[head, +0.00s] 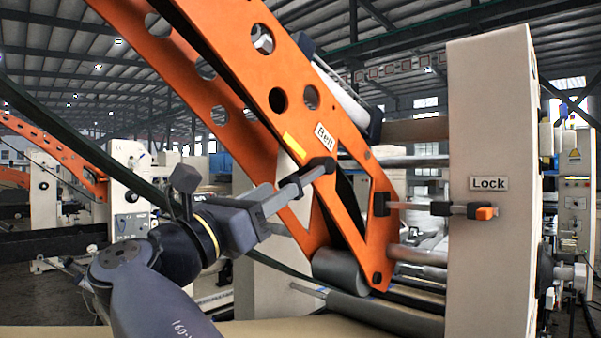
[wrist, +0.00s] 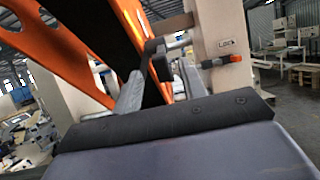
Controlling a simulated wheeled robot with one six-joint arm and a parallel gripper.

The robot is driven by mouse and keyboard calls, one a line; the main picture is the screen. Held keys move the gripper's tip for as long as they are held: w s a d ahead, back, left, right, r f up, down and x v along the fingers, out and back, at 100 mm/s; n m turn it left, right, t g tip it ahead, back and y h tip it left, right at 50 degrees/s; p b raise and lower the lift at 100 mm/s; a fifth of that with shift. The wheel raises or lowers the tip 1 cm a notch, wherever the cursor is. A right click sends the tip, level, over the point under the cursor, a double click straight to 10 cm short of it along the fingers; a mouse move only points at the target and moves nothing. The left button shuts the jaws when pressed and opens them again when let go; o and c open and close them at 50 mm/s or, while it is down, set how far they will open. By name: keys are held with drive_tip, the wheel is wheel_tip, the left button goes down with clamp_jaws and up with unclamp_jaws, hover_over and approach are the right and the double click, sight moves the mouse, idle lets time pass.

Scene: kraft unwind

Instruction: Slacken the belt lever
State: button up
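The belt lever (head: 320,167) is a dark handle below the "Belt" label on the orange perforated arm (head: 345,190). My gripper (head: 306,178) reaches up to it from the lower left in the head view. In the wrist view the two grey fingers of my gripper (wrist: 160,84) stand apart. The dark lever (wrist: 158,60) shows between and just beyond them. I cannot tell whether either finger touches it. The lever's far side and pivot are partly hidden by the fingers.
A beige post (head: 490,120) labelled "Lock" stands to the right, with an orange-tipped lock lever (head: 484,213). That lever also shows in the wrist view (wrist: 222,61). Grey rollers (head: 340,270) lie below the orange arm. More machines stand behind at left.

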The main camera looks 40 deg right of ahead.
sight(301, 178)
drive_tip(key=p+x, duration=0.1)
drive_tip(key=x, duration=0.6)
drive_tip(key=shift+d+p, duration=0.25)
drive_tip(key=shift+p, duration=0.15)
clamp_jaws()
